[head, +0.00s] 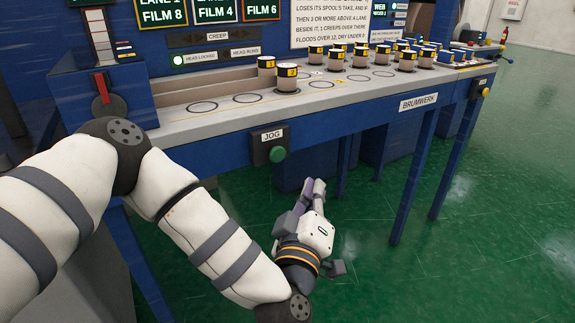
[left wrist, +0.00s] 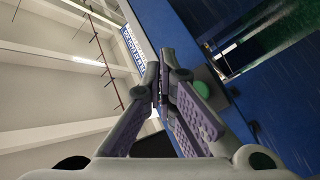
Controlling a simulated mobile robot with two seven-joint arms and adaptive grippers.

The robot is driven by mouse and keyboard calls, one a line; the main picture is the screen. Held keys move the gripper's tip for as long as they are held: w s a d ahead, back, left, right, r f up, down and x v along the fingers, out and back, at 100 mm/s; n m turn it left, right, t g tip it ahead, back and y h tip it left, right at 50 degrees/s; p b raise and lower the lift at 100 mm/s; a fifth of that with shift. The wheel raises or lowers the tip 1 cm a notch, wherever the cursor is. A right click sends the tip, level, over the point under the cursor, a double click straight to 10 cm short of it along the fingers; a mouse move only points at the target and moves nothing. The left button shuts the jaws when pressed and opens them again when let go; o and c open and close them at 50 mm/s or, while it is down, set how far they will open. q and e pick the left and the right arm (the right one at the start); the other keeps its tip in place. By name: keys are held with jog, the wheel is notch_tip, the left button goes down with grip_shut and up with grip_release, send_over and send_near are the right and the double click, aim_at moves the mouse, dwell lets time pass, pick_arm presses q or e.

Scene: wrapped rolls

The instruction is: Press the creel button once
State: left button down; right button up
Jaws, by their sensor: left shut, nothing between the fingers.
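No label that I can read says creel. A green round button (head: 277,154) sits under a JOG label on a dark box at the bench's front edge. A yellow button (head: 486,92) sits on another dark box at the right end of the bench; its small label is too small to read. My left gripper (head: 313,186) is shut and empty, low in front of the bench, below and right of the JOG button and apart from it. Its closed fingers (left wrist: 163,82) show in the left wrist view, with a green round shape (left wrist: 202,89) beside them. My right gripper is out of view.
The blue bench (head: 330,120) carries wrapped rolls (head: 287,79) with yellow-and-black bands and several empty ring marks. A CREEP label with arrows (head: 218,36) is on the back panel. Bench legs (head: 414,175) stand to the right. The green floor (head: 480,240) there is clear.

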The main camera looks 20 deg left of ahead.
aim_at(278, 154)
pick_arm(q)
jog(key=shift+a, duration=0.15)
jog(key=shift+w, duration=0.1)
jog(key=w+a+b, duration=0.1)
jog(key=w+a, duration=0.4)
jog(key=a, duration=0.2)
jog(key=shift+w, duration=0.15)
dwell(1.5)
jog(key=shift+w+a, duration=0.25)
jog(key=shift+w+a, duration=0.55)
jog(key=shift+a, duration=0.15)
dwell(1.0)
dwell(0.4)
jog(key=shift+s+d+p, duration=0.4)
jog(key=shift+s+d, duration=0.45)
jog(key=shift+d, duration=0.15)
